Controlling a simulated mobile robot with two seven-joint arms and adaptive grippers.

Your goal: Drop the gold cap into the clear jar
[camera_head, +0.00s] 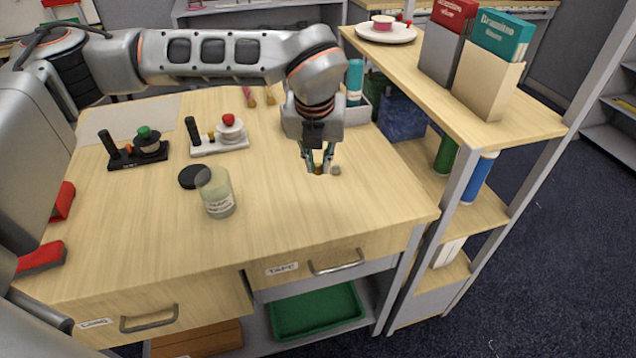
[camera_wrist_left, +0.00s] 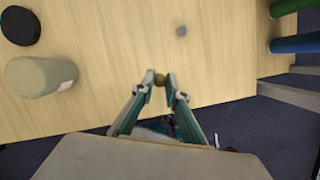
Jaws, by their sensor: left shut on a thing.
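The clear jar (camera_head: 215,192) stands upright on the wooden table, with a white label on its front. It also shows at the left of the left wrist view (camera_wrist_left: 42,77). My left gripper (camera_head: 318,171) is right of the jar, low over the table. It is shut on the small gold cap (camera_head: 318,169), which shows between the fingertips in the left wrist view (camera_wrist_left: 160,80). I cannot tell whether the cap is clear of the tabletop. My right gripper is not in view.
A black lid (camera_head: 193,177) lies beside the jar. A small grey disc (camera_head: 336,170) lies right of the gripper. Two small stands, a black one (camera_head: 133,152) and a white one (camera_head: 218,142), are farther back. A shelf unit (camera_head: 545,125) stands at the right. The front tabletop is clear.

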